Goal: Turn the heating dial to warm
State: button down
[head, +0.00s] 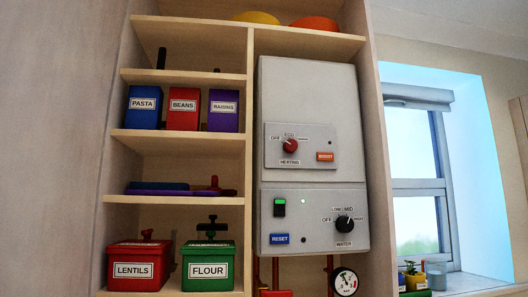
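The heating dial (289,146) is a small red knob on the upper panel (312,158) of a grey boiler unit. The label HEATING sits below it, with OFF at its upper left and ECO above. Its pointer seems to lean up and left towards OFF, but it is too small to be sure. I cannot read a "warm" mark; a faint mark lies to the right of ECO. My gripper is not in view.
A lower panel holds a black WATER dial (344,224), a blue RESET button (279,239) and a green-lit switch (279,207). Shelves with tins (183,109) stand left; a window (418,180) is right.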

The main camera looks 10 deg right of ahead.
aim_at(289, 146)
jog(key=u, duration=1.1)
jog(key=k, duration=1.05)
jog(key=z, duration=1.1)
jog(key=i, duration=1)
jog(key=z, duration=0.05)
